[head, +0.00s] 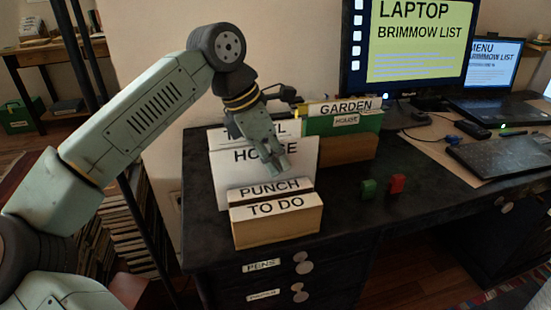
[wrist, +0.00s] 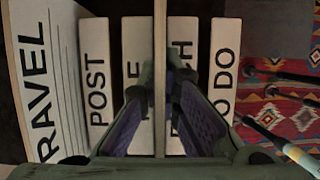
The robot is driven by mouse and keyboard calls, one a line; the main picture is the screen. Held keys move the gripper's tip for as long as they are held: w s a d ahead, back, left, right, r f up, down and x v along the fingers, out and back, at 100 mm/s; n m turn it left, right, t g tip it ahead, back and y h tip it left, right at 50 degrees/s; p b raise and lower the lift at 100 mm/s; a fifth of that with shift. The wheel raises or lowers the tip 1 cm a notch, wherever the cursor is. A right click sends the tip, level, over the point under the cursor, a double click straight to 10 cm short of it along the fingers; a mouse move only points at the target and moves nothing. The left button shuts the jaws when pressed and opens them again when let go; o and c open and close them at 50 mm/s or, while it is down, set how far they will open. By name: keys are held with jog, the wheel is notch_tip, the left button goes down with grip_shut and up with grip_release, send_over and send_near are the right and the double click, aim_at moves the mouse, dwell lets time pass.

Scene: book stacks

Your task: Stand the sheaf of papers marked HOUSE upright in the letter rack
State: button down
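The white sheaf marked HOUSE (head: 300,155) stands upright behind the PUNCH label, its lower part hidden. In the wrist view the sheaf (wrist: 160,40) shows edge-on as a thin pale strip. My gripper (head: 274,166) reaches down over its top, with a finger on each side; the gripper (wrist: 160,90) is closed on it in the wrist view. The wooden letter rack (head: 277,228) has labels PUNCH and TO DO in front. The wrist view also shows a POST label (wrist: 97,85) and a partly hidden one ending in E. I cannot tell whether the sheaf's foot touches the rack.
A white TRAVEL sheet (wrist: 40,80) stands behind. A box (head: 345,122) with GARDEN and HOUSE labels is to the right. Green (head: 369,189) and red (head: 397,184) small blocks lie on the dark desk (head: 350,225). A monitor (head: 415,45) and laptops stand farther right.

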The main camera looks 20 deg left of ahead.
jog(key=shift+f+b, duration=0.35)
jog(key=shift+f, duration=0.15)
jog(key=c, duration=1.7)
grip_release()
jog(key=shift+r, duration=0.15)
jog(key=v, duration=1.1)
jog(key=shift+s+a+r, duration=0.1)
jog(key=shift+r, duration=0.3)
jog(key=shift+s+f, duration=0.1)
